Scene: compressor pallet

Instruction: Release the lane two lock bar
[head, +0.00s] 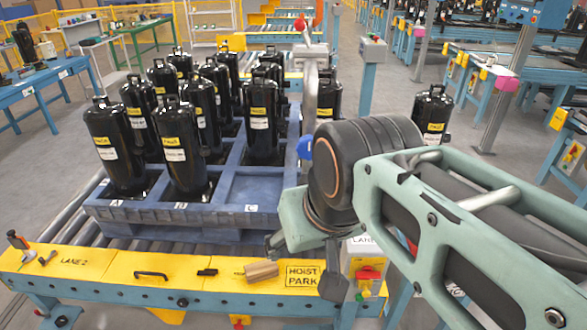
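The yellow front ledge (115,283) carries the print LANE 2 at its left end. I cannot tell for sure which part is the lock bar. A black bow handle (151,275) lies on the ledge right of the print. My arm covers part of the right side.
A blue pallet (190,218) with several black compressors sits on rollers (50,222) behind the ledge. A tan block (261,270) and a small black piece (207,272) lie on the ledge. A box with a red switch (369,274) stands at its right end.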

